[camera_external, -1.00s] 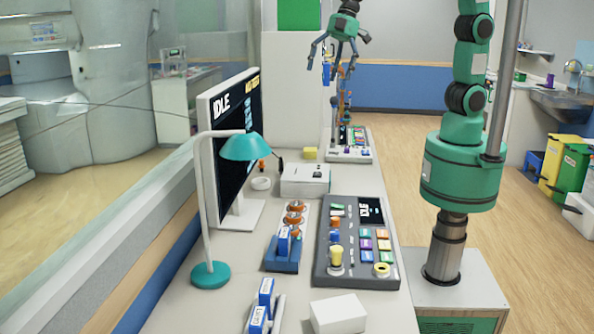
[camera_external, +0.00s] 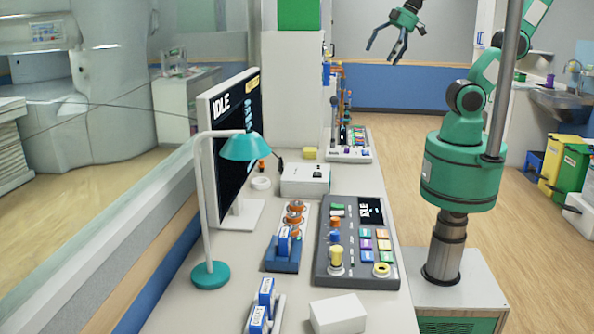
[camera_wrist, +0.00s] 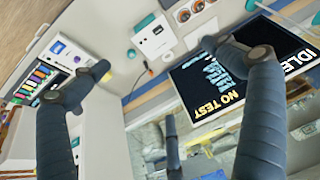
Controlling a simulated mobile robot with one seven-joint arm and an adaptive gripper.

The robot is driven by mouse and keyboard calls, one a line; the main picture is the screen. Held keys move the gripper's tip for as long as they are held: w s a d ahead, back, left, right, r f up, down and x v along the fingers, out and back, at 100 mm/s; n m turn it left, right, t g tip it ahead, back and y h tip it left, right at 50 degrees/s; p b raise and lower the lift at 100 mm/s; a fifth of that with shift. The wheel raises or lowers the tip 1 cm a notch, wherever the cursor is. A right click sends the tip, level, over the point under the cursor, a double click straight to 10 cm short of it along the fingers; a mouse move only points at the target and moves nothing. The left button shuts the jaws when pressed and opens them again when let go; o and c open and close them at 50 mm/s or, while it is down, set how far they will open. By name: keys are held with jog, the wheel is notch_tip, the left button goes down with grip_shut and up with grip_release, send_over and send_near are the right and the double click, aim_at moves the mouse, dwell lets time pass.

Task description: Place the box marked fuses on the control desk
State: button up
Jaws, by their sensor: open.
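My gripper (camera_external: 384,52) is open and empty, high above the far end of the long white desk (camera_external: 226,292) and a little to its right. In the wrist view its dark fingers (camera_wrist: 165,78) are spread wide with nothing between them. I cannot read the word fuses on any box. Two small blue-and-white boxes (camera_external: 267,290) stand in a holder at the desk's near end, their labels too small to read. A plain white box (camera_external: 338,315) lies to their right.
A monitor (camera_external: 237,140) and a teal lamp (camera_external: 245,147) stand along the desk's left side. A button panel (camera_external: 325,262) and a blue rack (camera_external: 282,262) are mid-desk. A white device (camera_external: 305,180) sits behind them. The air around my gripper is clear.

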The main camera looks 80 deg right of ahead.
jog(key=s+d+f+m, duration=0.1)
jog(key=s+d, duration=0.2)
jog(key=s, duration=0.1)
jog(key=shift+s+d+f+m+h, duration=0.15)
jog(key=shift+s+f+m+h, duration=0.1)
jog(key=shift+s+m+h, duration=0.15)
notch_tip(320, 180, down, 2)
jog(key=shift+f+b, duration=0.15)
jog(key=shift+b, duration=1)
